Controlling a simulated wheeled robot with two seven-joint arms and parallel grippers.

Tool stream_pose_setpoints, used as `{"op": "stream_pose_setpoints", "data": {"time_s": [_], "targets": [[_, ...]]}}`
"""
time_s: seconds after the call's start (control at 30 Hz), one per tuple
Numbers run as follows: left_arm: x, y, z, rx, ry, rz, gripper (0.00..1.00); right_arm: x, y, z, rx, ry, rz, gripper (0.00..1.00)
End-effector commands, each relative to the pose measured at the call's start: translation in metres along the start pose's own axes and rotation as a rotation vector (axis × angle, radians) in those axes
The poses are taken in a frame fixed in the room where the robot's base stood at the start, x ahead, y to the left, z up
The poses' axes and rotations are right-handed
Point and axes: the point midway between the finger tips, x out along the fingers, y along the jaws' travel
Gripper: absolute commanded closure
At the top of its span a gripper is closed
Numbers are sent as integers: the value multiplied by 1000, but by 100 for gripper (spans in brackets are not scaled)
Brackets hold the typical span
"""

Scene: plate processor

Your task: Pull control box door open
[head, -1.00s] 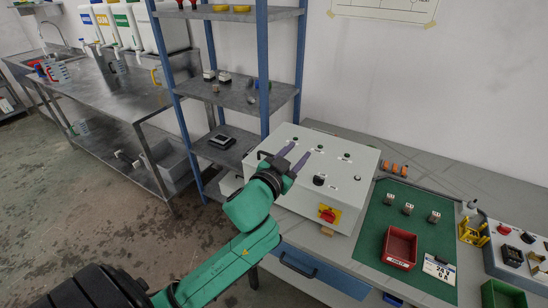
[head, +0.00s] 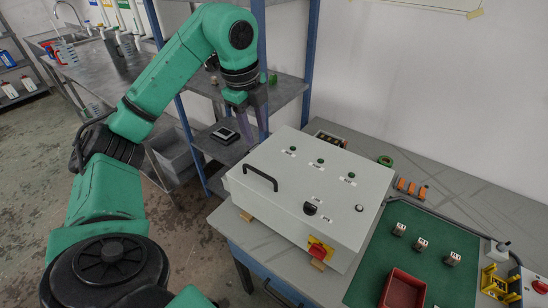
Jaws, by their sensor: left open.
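The control box (head: 345,221) is a light grey-white box lying on the workbench, its door (head: 285,205) facing up and seen flat on the box. A black bar handle (head: 260,177) sits near the door's left edge. My left gripper (head: 253,134) is open and empty, fingers pointing down, above and behind the handle near the box's back left corner. It is apart from the handle as far as I can see. My right gripper is not in view.
A blue-posted shelf rack (head: 311,60) stands close behind my left gripper. Right of the box are a green mat (head: 440,285), a red tray (head: 402,291) and several small parts. A wall closes off the back. Bare benchtop (head: 232,221) shows left of the box.

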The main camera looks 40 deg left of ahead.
Motion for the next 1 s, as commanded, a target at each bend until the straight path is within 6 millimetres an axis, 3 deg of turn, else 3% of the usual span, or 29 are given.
{"op": "stream_pose_setpoints", "data": {"time_s": [0.1, 0.2, 0.3, 0.43, 0.6, 0.87, 0.9, 1.0], "targets": [[33, 2, -2, 4, 5, 4, 55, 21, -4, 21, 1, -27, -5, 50], [54, 2, -1, 5, 1, 7, 55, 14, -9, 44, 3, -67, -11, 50], [80, 2, -2, 6, 2, 7, 55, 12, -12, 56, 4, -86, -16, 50], [111, 1, -2, 8, 5, 5, 55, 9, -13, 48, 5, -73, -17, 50], [134, 0, -3, 9, 6, 1, 55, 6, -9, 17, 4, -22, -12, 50], [138, 0, -3, 9, 7, -3, 55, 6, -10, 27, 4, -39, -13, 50], [138, 0, -3, 9, 7, -2, 63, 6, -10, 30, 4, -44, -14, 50], [138, 0, -3, 9, 7, -2, 100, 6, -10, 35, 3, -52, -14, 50]]}}
